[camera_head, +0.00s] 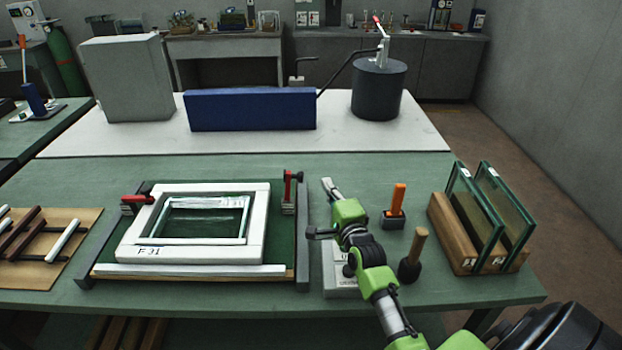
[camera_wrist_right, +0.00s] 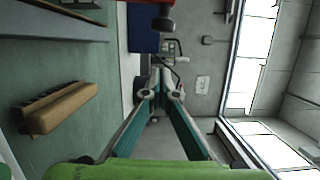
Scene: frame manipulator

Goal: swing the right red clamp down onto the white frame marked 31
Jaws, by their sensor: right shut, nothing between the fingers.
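The white frame marked 31 (camera_head: 192,258) lies flat on the green board of the fixture in the middle of the table. The right red clamp (camera_head: 290,190) stands at its right edge near the far corner, with its red handle raised. A red part near the top of the wrist view (camera_wrist_right: 165,22) looks like this clamp's handle. My right gripper (camera_head: 327,186) is shut and empty, just right of the clamp and apart from it. In the wrist view its fingers (camera_wrist_right: 160,95) reach forward. The left red clamp (camera_head: 136,199) has its handle lying low. My left gripper is not in view.
An orange-handled tool (camera_head: 398,200) and a mallet (camera_head: 413,255) stand right of my right arm. A wooden rack (camera_head: 445,235) holds glass panes farther right. A blue box (camera_head: 250,109) and dark cylinder (camera_head: 378,92) stand behind. Green table is bare behind the fixture.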

